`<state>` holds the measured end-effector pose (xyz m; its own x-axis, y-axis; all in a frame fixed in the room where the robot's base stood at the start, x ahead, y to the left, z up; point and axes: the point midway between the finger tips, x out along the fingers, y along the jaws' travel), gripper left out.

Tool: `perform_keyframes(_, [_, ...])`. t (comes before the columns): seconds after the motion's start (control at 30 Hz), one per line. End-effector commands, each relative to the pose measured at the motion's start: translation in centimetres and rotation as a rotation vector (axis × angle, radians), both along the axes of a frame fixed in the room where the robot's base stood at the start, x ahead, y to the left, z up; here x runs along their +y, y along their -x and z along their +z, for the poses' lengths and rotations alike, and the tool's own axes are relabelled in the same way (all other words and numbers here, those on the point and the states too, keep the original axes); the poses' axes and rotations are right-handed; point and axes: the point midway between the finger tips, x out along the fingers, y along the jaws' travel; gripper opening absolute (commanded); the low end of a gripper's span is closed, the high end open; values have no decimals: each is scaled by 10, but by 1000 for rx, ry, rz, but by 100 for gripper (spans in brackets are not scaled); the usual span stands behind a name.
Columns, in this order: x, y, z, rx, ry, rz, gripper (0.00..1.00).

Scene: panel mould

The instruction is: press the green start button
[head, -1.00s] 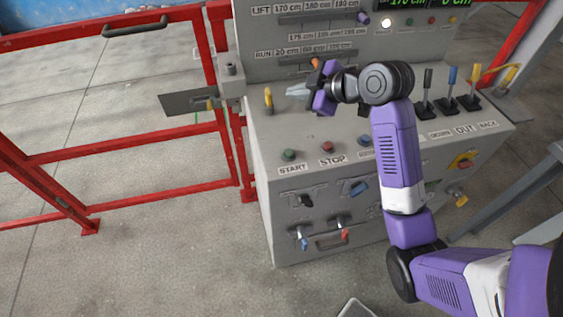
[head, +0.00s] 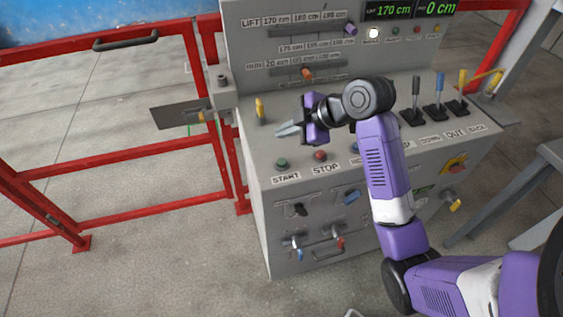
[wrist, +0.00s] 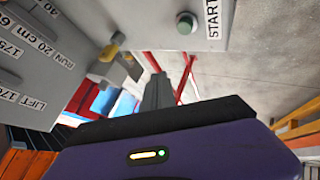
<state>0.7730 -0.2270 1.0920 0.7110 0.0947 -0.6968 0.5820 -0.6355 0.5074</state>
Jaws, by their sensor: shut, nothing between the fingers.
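The green start button (head: 281,163) sits at the left front of the grey panel's sloping top, above its START label (head: 286,178). It also shows in the wrist view (wrist: 186,23), near the top, beside the START label (wrist: 213,18). My gripper (head: 281,132) is above the panel top, behind and above the button in the head view and apart from it. Its fingers are shut, empty and point left. In the wrist view the fingers (wrist: 157,90) show in the middle, below the button.
A red stop button (head: 320,155) is just right of the start button. A yellow lever (head: 260,111) stands at the panel's left edge, near my fingertips. Several levers (head: 438,98) stand at the right. A red railing (head: 130,210) borders the left; the floor there is clear.

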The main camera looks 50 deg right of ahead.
Motion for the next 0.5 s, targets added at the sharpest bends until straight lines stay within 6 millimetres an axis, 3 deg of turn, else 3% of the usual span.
perform_keyframes(0.5, [1,0,-70,1,-1,0,0])
